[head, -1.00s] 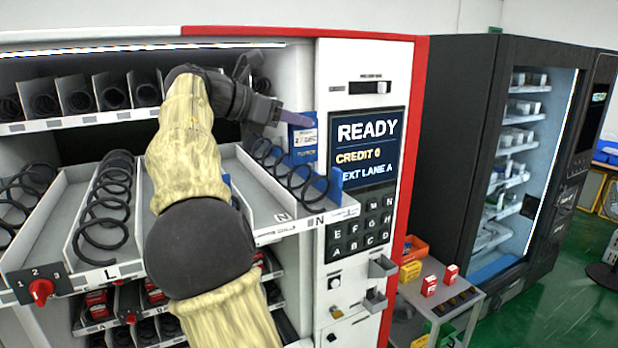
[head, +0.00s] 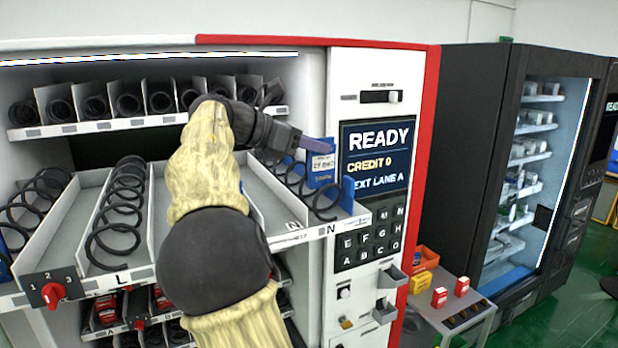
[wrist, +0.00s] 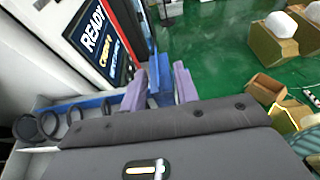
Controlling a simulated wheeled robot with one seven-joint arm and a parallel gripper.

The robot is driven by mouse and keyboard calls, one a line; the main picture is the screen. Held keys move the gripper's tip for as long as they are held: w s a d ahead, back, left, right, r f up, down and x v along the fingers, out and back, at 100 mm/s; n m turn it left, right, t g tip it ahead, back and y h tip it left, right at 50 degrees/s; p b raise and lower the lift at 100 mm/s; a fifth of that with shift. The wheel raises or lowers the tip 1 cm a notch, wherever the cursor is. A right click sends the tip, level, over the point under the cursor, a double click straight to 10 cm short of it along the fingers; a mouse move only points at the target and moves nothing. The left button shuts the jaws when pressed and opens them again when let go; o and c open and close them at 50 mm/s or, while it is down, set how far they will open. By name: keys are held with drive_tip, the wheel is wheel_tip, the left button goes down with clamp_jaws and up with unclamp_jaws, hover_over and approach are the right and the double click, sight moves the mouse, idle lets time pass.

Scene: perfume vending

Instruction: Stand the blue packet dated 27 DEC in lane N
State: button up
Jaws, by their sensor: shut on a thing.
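My gripper (head: 312,146) is shut on the blue packet (head: 321,167), which has a white label, in the head view. The label print is too small to read surely. The wrist view shows the packet (wrist: 160,82) between the two purple fingers (wrist: 158,86). I hold it upright, above the right end of the pulled-out tray. Lane N (head: 327,229) is the rightmost lane with a black coil (head: 300,184) along it. A blue piece (head: 348,192) stands at the lane's right front. Whether the packet touches the coil or tray cannot be told.
The machine's front panel with the READY screen (head: 378,152) stands close right of the packet. Lane L (head: 120,277) with its coil lies left of my arm. A side table (head: 446,318) with small boxes stands at the lower right.

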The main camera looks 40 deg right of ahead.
sight(308, 172)
drive_tip(key=shift+f, duration=1.15)
drive_tip(key=shift+f+p, duration=0.35)
drive_tip(key=shift+f, duration=1.75)
drive_tip(key=o, duration=1)
drive_tip(key=b+v, duration=0.2)
drive_tip(key=v, duration=1)
